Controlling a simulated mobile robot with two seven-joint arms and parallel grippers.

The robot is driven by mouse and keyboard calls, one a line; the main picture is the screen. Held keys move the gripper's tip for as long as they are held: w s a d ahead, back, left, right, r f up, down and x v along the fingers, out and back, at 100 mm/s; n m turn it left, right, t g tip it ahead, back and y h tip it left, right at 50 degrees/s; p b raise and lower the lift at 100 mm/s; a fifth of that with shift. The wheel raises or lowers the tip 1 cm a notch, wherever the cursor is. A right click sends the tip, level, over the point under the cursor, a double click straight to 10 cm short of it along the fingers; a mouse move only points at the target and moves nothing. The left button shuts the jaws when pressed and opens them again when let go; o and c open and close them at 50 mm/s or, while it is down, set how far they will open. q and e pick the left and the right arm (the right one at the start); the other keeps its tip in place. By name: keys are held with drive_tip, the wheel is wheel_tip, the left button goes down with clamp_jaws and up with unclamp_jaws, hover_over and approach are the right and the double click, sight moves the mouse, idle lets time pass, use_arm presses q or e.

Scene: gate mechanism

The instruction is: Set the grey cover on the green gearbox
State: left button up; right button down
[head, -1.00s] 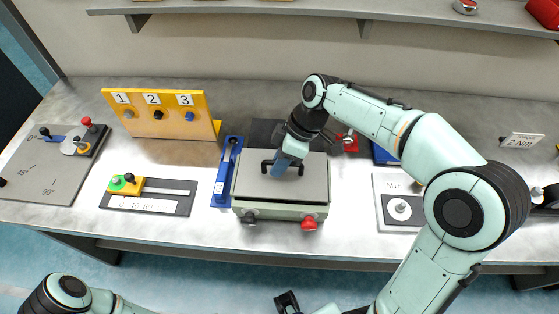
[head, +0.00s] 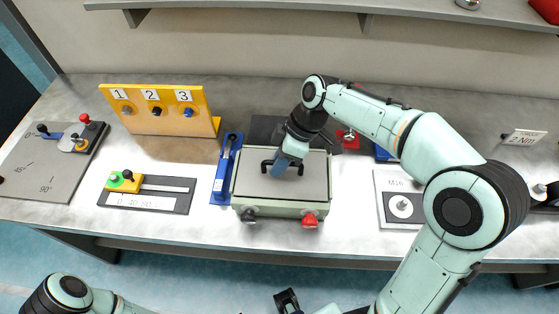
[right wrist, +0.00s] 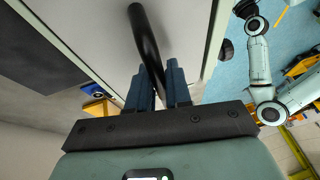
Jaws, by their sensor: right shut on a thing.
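The green gearbox (head: 278,209) stands on the bench in the middle of the head view, with a black knob and a red knob on its front. The grey cover (head: 250,180) lies flat over its top, within the rim; whether it is fully seated I cannot tell. My right gripper (head: 283,166) is shut on the cover's black handle (head: 327,166), coming from above. In the right wrist view the blue fingers (right wrist: 160,85) close around the black handle bar (right wrist: 144,35).
A blue tool holder (head: 221,180) stands close to the gearbox's left side. A slider panel (head: 180,200) and a yellow numbered panel (head: 190,97) are further left. A plate marked M16 (head: 400,185) lies to the right. A shelf (head: 270,8) runs along the back wall.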

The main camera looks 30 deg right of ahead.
use_arm(q)
drive_tip(key=shift+f, duration=0.1)
use_arm(e)
drive_tip(key=shift+f, duration=0.1)
idle(0.3)
drive_tip(key=c, duration=1)
unclamp_jaws()
drive_tip(key=shift+f, duration=0.1)
drive_tip(key=shift+o, duration=0.2)
wheel_tip(320, 180, up, 7)
drive_tip(key=p, duration=0.4)
use_arm(q)
drive_tip(key=r, duration=0.1)
drive_tip(key=w+r, duration=0.1)
drive_tip(key=r, duration=0.1)
drive_tip(key=w+r, duration=0.1)
drive_tip(key=r, duration=0.1)
drive_tip(key=shift+w, duration=0.2)
drive_tip(key=shift+s, duration=0.1)
use_arm(e)
drive_tip(key=shift+s, duration=0.1)
